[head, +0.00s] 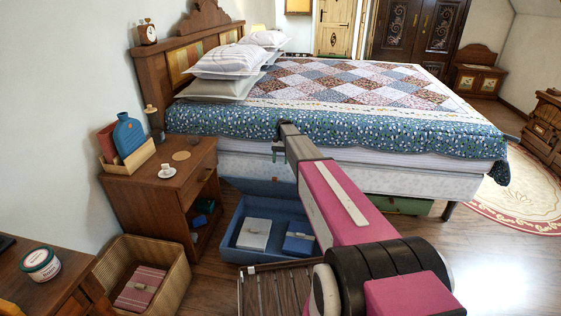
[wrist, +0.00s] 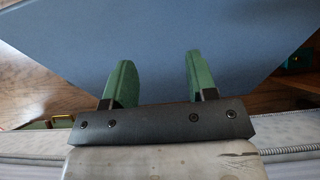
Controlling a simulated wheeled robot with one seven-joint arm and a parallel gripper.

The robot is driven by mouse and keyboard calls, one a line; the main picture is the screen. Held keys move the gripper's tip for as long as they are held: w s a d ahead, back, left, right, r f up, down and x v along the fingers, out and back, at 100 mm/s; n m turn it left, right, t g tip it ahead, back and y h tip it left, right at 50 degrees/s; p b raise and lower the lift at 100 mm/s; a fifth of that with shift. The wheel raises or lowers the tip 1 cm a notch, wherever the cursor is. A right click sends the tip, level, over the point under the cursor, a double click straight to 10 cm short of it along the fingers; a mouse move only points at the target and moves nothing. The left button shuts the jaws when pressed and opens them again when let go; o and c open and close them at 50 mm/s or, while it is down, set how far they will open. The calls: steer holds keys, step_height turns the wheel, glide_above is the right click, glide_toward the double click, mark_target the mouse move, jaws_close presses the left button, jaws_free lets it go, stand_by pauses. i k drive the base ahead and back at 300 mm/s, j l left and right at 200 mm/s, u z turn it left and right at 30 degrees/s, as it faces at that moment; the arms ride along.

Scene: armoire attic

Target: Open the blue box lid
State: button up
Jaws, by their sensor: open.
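The blue box (head: 238,256) stands on the floor between the nightstand and the bed. Its lid (head: 262,187) is raised at the back, so the inside is exposed. A pale grey book-like item (head: 254,233) and a darker blue one (head: 299,238) lie inside. My gripper (head: 278,150) is above and behind the lid, beside the bed's edge. In the wrist view, my gripper's two green fingers (wrist: 158,78) are apart with nothing between them. The broad blue lid surface (wrist: 160,35) fills the view beyond them; I cannot tell whether they touch it. My arm hides the box's right part.
The wooden nightstand (head: 151,187) is at left of the box. A wicker basket (head: 175,280) stands in front of it. The bed (head: 350,155) is close behind the box, with a green case (head: 400,205) under it. Floor at right (head: 480,255) is clear.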

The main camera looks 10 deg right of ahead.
mark_target(275, 187)
steer(key=k+j, duration=0.1)
steer(key=j, duration=0.25)
steer(key=k+j, duration=0.1)
steer(key=j, duration=0.25)
steer(key=k+j, duration=0.15)
steer(key=j, duration=0.15)
steer(key=k+j, duration=0.1)
steer(key=j, duration=0.25)
